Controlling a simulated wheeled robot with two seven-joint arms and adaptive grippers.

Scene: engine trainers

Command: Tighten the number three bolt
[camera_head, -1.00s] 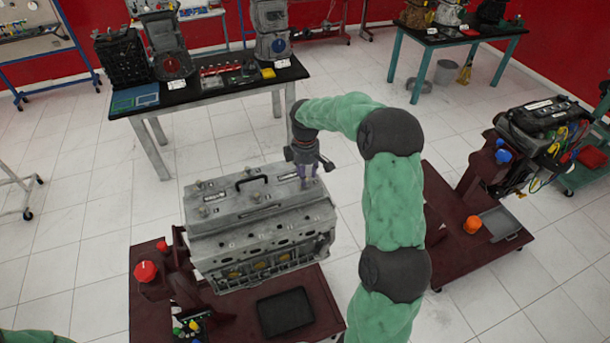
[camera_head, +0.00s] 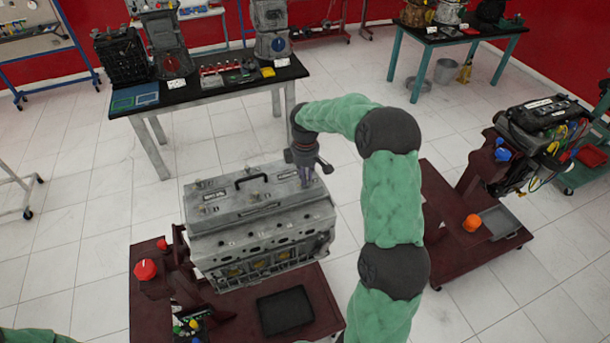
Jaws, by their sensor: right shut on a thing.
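The grey engine block (camera_head: 255,220) sits on the dark red trainer stand (camera_head: 230,305) in front of me. Its grey cover has a black handle (camera_head: 250,180) and several bolts, such as those at the back left (camera_head: 201,183) and front left (camera_head: 203,210). My right gripper (camera_head: 306,178) points down at the cover's back right corner. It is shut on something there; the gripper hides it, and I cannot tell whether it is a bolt. Only a green piece of my left arm shows at the bottom left; its gripper is out of view.
A black tray (camera_head: 285,310) and a red knob (camera_head: 146,269) are on the stand. A second trainer stand (camera_head: 465,225) with an engine is at the right. A black-topped table (camera_head: 200,88) stands behind. Floor between them is clear.

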